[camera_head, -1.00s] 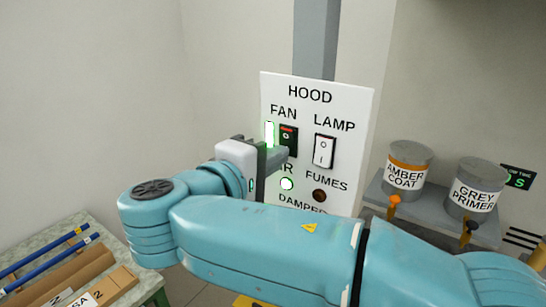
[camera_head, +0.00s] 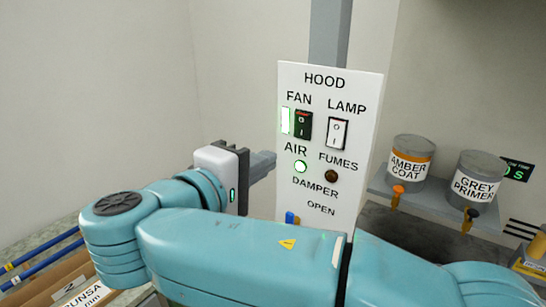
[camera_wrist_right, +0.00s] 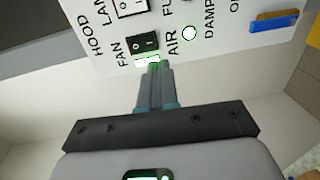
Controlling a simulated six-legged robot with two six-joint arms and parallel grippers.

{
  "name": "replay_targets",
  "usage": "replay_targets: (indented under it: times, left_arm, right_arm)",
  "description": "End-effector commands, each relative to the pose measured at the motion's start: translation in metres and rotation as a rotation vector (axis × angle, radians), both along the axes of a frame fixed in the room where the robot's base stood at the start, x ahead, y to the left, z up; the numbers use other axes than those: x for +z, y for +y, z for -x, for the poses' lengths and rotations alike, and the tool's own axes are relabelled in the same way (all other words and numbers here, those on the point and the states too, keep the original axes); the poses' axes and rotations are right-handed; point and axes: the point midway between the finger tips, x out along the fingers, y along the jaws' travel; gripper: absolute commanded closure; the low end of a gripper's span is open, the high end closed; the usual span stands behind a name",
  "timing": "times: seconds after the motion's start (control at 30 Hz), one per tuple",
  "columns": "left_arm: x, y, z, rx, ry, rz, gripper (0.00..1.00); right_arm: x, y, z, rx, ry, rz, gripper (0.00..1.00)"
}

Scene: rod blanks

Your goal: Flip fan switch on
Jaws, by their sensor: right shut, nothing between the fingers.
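The hood panel (camera_head: 335,88) is a white upright board with labelled controls. The fan switch (camera_head: 303,125) is a dark rocker with a red strip along its top edge; a narrow pane (camera_head: 285,121) beside it glows white-green. The switch also shows in the right wrist view (camera_wrist_right: 143,44). My right gripper (camera_head: 270,162) is shut and empty, its tips at the panel's left side, lower than the switch and apart from it in the head view. In the right wrist view the tips (camera_wrist_right: 157,68) point toward the panel near the glowing pane. My left gripper is not in view.
The white lamp switch (camera_head: 337,133) is right of the fan switch. The air light (camera_head: 300,166) glows green; the fumes light (camera_head: 331,176) is dark. A blue damper handle (camera_head: 291,218) is below. Two paint cans, amber (camera_head: 411,160) and grey (camera_head: 478,180), stand on a shelf.

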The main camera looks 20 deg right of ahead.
Motion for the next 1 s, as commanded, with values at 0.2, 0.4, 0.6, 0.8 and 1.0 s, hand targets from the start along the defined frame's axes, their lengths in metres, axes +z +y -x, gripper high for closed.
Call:
replay_targets:
  times: [0.2,0.4,0.6,0.8,1.0]
  left_arm:
    - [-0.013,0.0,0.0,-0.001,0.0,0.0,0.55]
    - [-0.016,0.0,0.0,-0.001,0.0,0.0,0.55]
    - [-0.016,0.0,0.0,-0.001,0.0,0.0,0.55]
    - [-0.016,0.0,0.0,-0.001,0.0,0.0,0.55]
    - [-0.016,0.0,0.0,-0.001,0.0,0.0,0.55]
  right_arm:
    - [-0.008,0.03,0.023,0.001,0.0,0.0,1.0]
    - [-0.009,0.047,0.037,0.0,0.0,0.0,1.0]
    - [-0.009,0.05,0.04,-0.003,0.001,-0.001,1.0]
    - [-0.009,0.051,0.04,-0.002,0.003,0.0,1.0]
    - [-0.071,0.052,0.005,0.069,0.177,-0.002,1.0]
